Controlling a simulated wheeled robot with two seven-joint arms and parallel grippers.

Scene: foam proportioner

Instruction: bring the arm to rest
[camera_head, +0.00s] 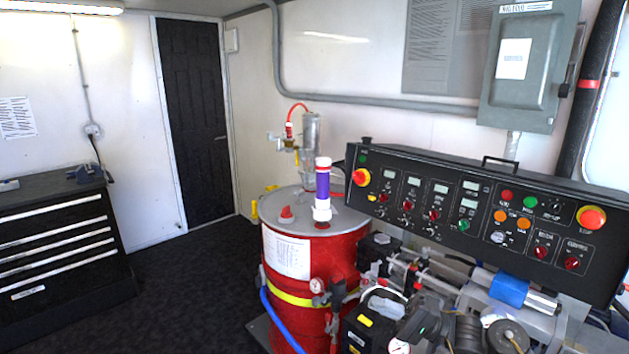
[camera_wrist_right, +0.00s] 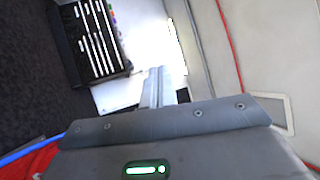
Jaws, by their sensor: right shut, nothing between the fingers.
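My right gripper (camera_wrist_right: 157,82) shows in the right wrist view with its grey fingers together and nothing between them. Its dark body with a green light fills the bottom of that view. In the head view, a dark shape with a small green light (camera_head: 423,330) low among the machine parts looks like my right gripper's body; its fingertips are hard to pick out there. My left gripper is not in view.
A red drum (camera_head: 290,310) with a purple-and-white tube (camera_head: 322,190) on top stands left of the black control panel (camera_head: 450,205). Pipes and pump parts crowd below the panel. A black tool chest (camera_head: 60,255) stands far left. The dark floor (camera_head: 190,290) between is clear.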

